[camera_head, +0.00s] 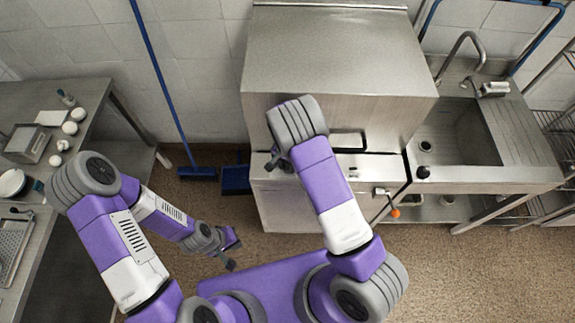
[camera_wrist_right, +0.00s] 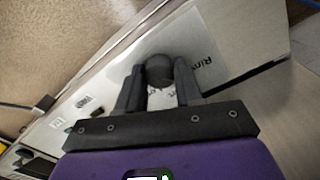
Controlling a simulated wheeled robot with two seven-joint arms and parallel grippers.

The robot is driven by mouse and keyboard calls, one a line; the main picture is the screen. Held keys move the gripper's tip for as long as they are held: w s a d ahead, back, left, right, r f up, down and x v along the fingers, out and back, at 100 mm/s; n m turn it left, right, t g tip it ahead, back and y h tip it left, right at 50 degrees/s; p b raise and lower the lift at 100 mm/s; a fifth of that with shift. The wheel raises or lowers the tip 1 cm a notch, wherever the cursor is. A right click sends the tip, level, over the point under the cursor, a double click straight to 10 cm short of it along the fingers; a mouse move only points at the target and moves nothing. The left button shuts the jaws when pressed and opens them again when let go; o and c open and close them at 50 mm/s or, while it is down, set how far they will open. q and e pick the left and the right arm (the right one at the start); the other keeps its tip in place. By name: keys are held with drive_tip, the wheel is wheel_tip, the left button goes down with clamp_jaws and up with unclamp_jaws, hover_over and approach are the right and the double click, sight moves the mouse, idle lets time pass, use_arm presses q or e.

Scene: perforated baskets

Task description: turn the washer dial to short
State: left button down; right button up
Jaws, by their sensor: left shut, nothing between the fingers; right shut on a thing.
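The washer (camera_head: 340,65) is a large stainless steel machine against the back wall, with its front panel below the hood. The dial (camera_wrist_right: 160,68) is a dark round knob on a pale label plate in the right wrist view. My right gripper (camera_wrist_right: 160,85) is shut on the dial, with one finger on each side of it. The printed words around the dial are mostly covered, so its setting cannot be read. In the head view my right gripper (camera_head: 277,161) is at the washer's front left, and the dial is hidden there. My left gripper (camera_head: 232,253) is shut and empty, low over the floor.
A steel sink (camera_head: 465,135) stands right of the washer. A lever with an orange end (camera_head: 394,212) sticks out at the washer's lower right. A worktable (camera_head: 70,180) with small items is at the left. A blue broom (camera_head: 195,172) leans on the wall.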

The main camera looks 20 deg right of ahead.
drive_tip(key=m, duration=0.4)
drive_tip(key=shift+m, duration=2.2)
drive_tip(key=o, duration=1)
drive_tip(key=shift+o, duration=0.2)
wheel_tip(320, 180, up, 8)
drive_tip(key=shift+w+f, duration=0.1)
drive_tip(key=shift+f, duration=0.05)
